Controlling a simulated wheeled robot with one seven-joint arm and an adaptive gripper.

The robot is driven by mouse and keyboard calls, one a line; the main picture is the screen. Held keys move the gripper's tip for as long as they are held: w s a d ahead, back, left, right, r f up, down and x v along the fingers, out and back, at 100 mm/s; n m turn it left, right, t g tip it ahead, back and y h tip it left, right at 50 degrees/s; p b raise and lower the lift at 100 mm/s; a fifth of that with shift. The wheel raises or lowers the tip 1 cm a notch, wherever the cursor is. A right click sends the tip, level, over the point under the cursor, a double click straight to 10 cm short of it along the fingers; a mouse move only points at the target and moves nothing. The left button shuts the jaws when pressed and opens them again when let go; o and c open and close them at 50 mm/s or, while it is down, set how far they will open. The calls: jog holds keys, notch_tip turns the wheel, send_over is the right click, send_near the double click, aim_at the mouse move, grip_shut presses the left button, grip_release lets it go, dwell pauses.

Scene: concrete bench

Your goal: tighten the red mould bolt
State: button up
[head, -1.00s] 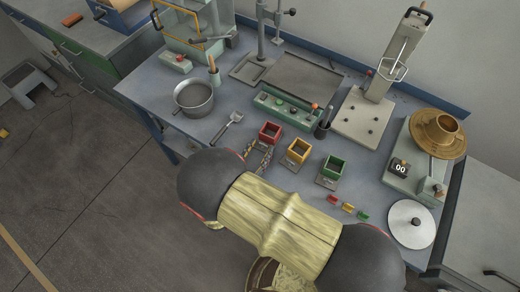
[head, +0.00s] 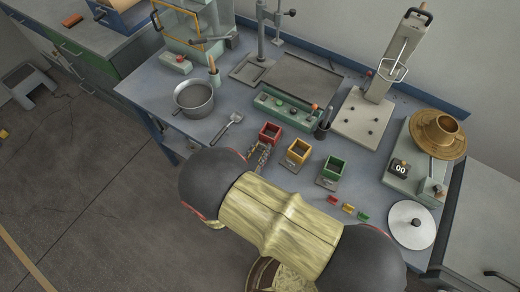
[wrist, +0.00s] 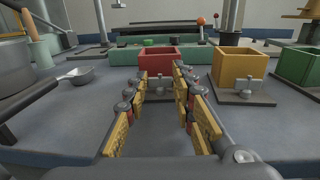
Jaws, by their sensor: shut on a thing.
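The red mould (head: 270,132) is an open square box on the bench, left of the yellow and green moulds. It also shows in the wrist view (wrist: 158,60), straight ahead of my fingers. The red mould bolt (wrist: 159,86) is a small grey winged bolt on the plate at the mould's front. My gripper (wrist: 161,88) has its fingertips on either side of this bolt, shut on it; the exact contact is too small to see. In the head view, my gripper (head: 259,156) is at the front of the red mould, and my arm hides part of it.
The yellow mould (head: 298,150) with its own bolt (wrist: 243,84) stands close on the right, then the green mould (head: 333,168). A pot (head: 194,98) and a scoop (head: 228,127) lie to the left. A control box (head: 285,108) stands behind.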

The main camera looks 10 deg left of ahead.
grip_shut()
jog(key=shift+a+m+h, duration=0.1)
jog(key=shift+m+h, duration=0.2)
jog(key=shift+h, duration=0.2)
jog(key=shift+w+a+m+g+h, duration=0.1)
jog(key=shift+a+m+g+h, duration=0.05)
jog(key=shift+m+g+h, duration=0.45)
jog(key=shift+w+a+m+g+h+b, duration=0.15)
jog(key=shift+m+g+h+b, duration=0.15)
jog(key=shift+m+g+h, duration=0.9)
jog(key=shift+w+a+m+g+h+b, duration=0.1)
jog(key=shift+m+g+h+b, duration=0.15)
jog(key=shift+m+g+h, duration=0.9)
jog(key=shift+n+t+h, duration=0.25)
jog(key=shift+t+h, duration=0.1)
jog(key=shift+h, duration=0.1)
jog(key=o, duration=1)
grip_release()
